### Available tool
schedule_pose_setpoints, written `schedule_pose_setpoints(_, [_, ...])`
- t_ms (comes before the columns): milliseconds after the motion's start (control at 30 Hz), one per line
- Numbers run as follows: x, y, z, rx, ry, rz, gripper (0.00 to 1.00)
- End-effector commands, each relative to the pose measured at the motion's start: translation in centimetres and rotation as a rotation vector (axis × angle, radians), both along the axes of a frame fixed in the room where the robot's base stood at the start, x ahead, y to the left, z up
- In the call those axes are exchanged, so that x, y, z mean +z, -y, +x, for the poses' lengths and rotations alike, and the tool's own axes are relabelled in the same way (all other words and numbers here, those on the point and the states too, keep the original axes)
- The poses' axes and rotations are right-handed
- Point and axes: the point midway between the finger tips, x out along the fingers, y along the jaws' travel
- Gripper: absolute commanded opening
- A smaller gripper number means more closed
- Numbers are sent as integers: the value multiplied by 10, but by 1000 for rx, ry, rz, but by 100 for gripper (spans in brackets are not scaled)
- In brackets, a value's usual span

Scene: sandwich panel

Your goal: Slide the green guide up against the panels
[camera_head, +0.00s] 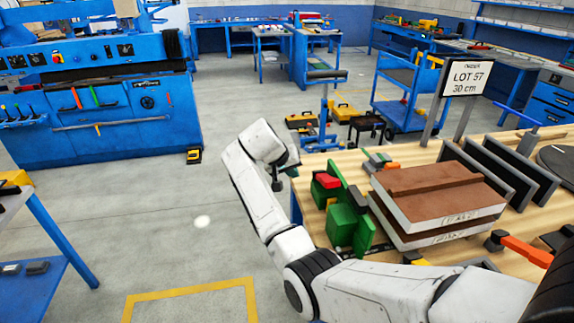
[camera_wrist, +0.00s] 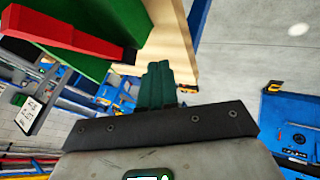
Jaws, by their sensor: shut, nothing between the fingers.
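The green guide (camera_head: 344,226) stands upright on the wooden table, with a red part on its upper left side. Stacked panels with brown tops and pale edges (camera_head: 440,190) lie just right of it. I cannot tell whether guide and panels touch. My gripper (camera_head: 291,172) is at the left of the guide, above the table's left edge, apart from it in the head view. In the wrist view the fingers (camera_wrist: 160,84) are together and empty. The guide's green face (camera_wrist: 85,18) and red part (camera_wrist: 65,33) show at the upper left there.
Dark upright plates (camera_head: 497,170) stand right of the panels, and a sign reading LOT 57, 30 cm (camera_head: 466,77) is behind. An orange-handled clamp (camera_head: 525,250) lies at the front right. Open floor (camera_head: 150,220) is left of the table.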

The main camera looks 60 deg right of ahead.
Motion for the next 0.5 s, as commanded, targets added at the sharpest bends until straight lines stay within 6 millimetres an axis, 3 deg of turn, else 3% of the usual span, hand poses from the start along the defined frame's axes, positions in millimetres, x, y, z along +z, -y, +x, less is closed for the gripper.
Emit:
schedule_pose_setpoints(133, [-23,17,-5,-2,-4,2,0])
schedule_pose_setpoints(500, [-22,42,-33,0,0,0,0])
